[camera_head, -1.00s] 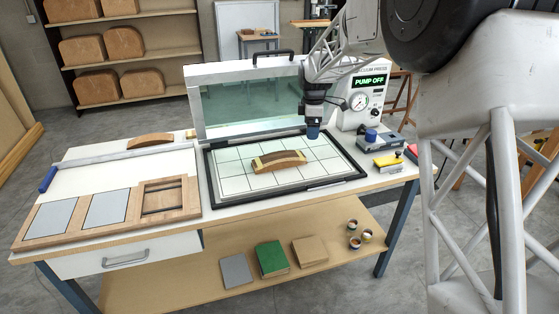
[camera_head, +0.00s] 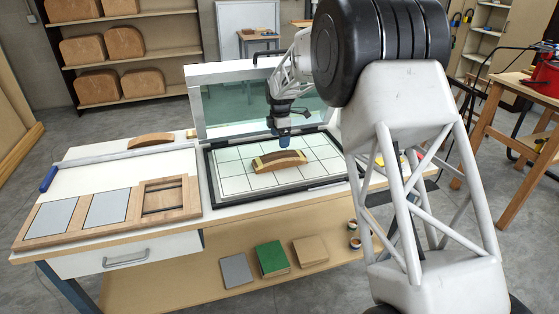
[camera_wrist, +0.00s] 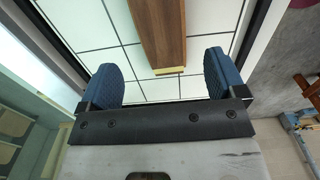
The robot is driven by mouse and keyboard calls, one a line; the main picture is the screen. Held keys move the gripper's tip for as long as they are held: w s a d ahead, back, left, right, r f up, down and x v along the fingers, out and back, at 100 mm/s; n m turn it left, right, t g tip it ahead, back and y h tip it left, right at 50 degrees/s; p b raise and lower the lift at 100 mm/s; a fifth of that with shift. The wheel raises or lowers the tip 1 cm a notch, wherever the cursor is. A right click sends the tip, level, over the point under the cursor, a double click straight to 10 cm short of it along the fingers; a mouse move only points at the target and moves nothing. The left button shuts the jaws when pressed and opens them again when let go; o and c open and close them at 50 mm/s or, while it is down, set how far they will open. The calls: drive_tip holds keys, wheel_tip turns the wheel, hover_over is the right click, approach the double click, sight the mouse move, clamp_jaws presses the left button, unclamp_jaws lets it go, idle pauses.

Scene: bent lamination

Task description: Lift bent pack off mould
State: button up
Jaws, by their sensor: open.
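A curved brown wooden pack (camera_head: 281,158) lies arched over a mould with pale ends (camera_head: 257,163), on the gridded white bed of the press. From this view I cannot clearly separate pack from mould. My gripper (camera_head: 283,139) is above the bed, just behind and over the pack, and does not appear to touch it. In the wrist view my gripper (camera_wrist: 160,80) is open, with two blue pads wide apart. The brown pack (camera_wrist: 158,30) runs up the picture between and beyond the pads, with a pale mould end (camera_wrist: 168,71) at its near end.
The press lid (camera_head: 230,105) stands open behind the bed's black frame (camera_head: 212,178). Another curved wooden piece (camera_head: 150,140) lies at the back left. A wooden frame tray (camera_head: 100,212) with grey sheets is at the front left.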

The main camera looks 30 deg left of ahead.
sight(280, 155)
drive_tip(key=shift+f, duration=1.3)
drive_tip(key=shift+f, duration=2.6)
drive_tip(key=c, duration=1.1)
drive_tip(key=shift+o, duration=0.2)
drive_tip(key=shift+s+r, duration=0.1)
drive_tip(key=shift+r, duration=0.1)
